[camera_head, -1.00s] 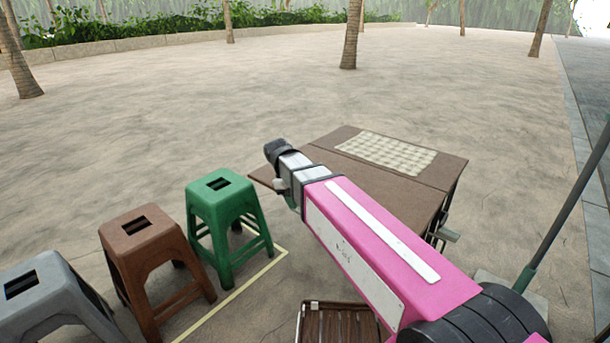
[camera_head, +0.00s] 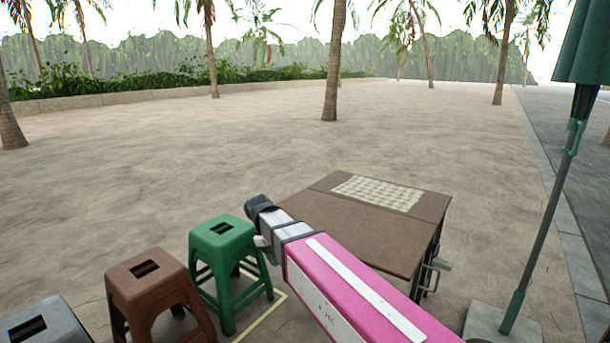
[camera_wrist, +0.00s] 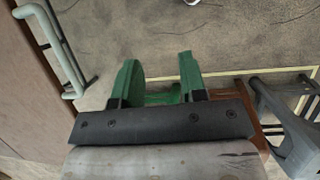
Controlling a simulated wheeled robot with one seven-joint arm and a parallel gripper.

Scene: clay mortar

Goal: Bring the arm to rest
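My pink and white arm reaches up from the lower right in the head view, and its dark end stands between the green stool (camera_head: 223,240) and the brown folding table (camera_head: 330,225). My gripper (camera_wrist: 158,64) shows in the wrist view as two upright green pieces with dark bases above a black, screwed band. A clear gap lies between them, with nothing held in it. Green bars of what looks like the stool show low behind the gap. I cannot make out the fingers in the head view.
A brown stool (camera_head: 150,285) and a grey stool (camera_head: 45,325) stand at lower left. A woven mat (camera_head: 378,192) lies on the table.

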